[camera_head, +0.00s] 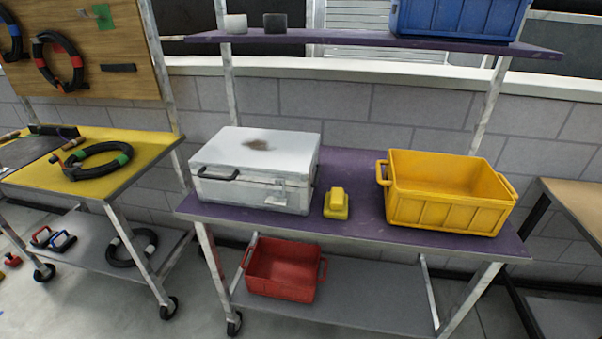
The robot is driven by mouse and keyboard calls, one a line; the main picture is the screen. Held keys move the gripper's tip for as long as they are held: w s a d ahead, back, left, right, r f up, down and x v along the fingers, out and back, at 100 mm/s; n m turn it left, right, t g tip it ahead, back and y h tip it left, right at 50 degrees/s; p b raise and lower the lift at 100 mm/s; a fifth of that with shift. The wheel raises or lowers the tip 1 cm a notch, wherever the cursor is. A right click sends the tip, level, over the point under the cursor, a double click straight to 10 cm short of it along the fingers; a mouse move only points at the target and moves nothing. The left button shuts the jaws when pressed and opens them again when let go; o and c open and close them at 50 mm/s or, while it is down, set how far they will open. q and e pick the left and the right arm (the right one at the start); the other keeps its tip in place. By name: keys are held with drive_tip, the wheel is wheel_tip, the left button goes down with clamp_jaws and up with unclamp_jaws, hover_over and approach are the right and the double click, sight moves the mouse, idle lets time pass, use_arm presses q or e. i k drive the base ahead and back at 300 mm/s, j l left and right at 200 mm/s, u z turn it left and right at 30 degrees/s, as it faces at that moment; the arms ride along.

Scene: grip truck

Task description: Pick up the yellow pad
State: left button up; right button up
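The yellow pad (337,204) is a small block with a raised grip on top. It rests on the purple tabletop (352,230) near the front edge, between the white case and the yellow crate. It stands apart from the crate, with a narrow gap to the case on its left. Neither of my grippers shows in the head view.
A closed white case (255,165) stands left of the pad, a yellow crate (440,210) right of it. A purple shelf (360,41) with a blue crate (455,18) hangs above. A red crate (283,272) sits on the lower shelf. A yellow cart (140,165) stands at left.

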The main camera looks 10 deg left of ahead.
sight(336, 204)
drive_tip(key=i+l+u, duration=0.15)
drive_tip(key=l, duration=0.2)
drive_tip(key=i+l+u, duration=0.2)
drive_tip(key=l, duration=0.2)
drive_tip(key=i+l+u, duration=0.15)
drive_tip(key=l, duration=0.25)
drive_tip(key=i+l+u, duration=0.15)
drive_tip(key=l, duration=0.25)
